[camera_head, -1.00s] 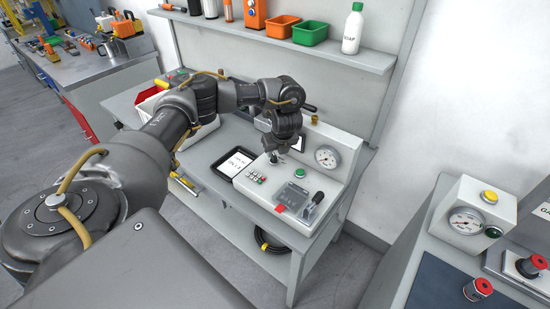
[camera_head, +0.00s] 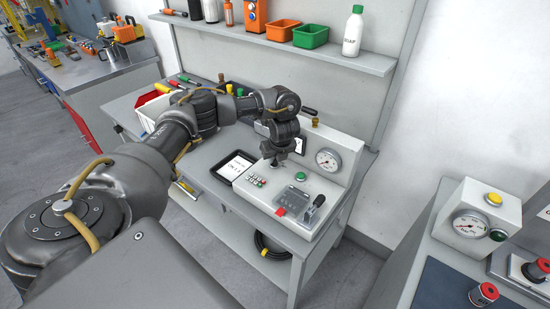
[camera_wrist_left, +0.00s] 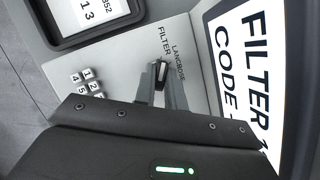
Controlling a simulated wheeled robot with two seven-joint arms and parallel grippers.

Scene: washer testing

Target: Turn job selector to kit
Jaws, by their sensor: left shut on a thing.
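My left gripper (camera_head: 274,161) points down at the sloped top of the white test console (camera_head: 254,194). In the left wrist view its two fingers (camera_wrist_left: 161,82) are shut on the job selector (camera_wrist_left: 161,70), a small dark knob with a light mark on top. Printed labels stand around the knob; I read FILTER and a second word like LANCE or HOSE, not clearly. The other labels are hidden by the fingers and gripper body. A display (camera_wrist_left: 246,50) beside it shows FILTER and CODE. My right gripper is in neither view.
The console also carries a keypad (camera_head: 257,180), a green button (camera_head: 302,176), a pressure gauge (camera_head: 328,160) and a black-handled lever (camera_head: 317,203). A black tablet (camera_head: 234,166) lies to its left. A shelf with a bottle (camera_head: 352,32) and bins is above.

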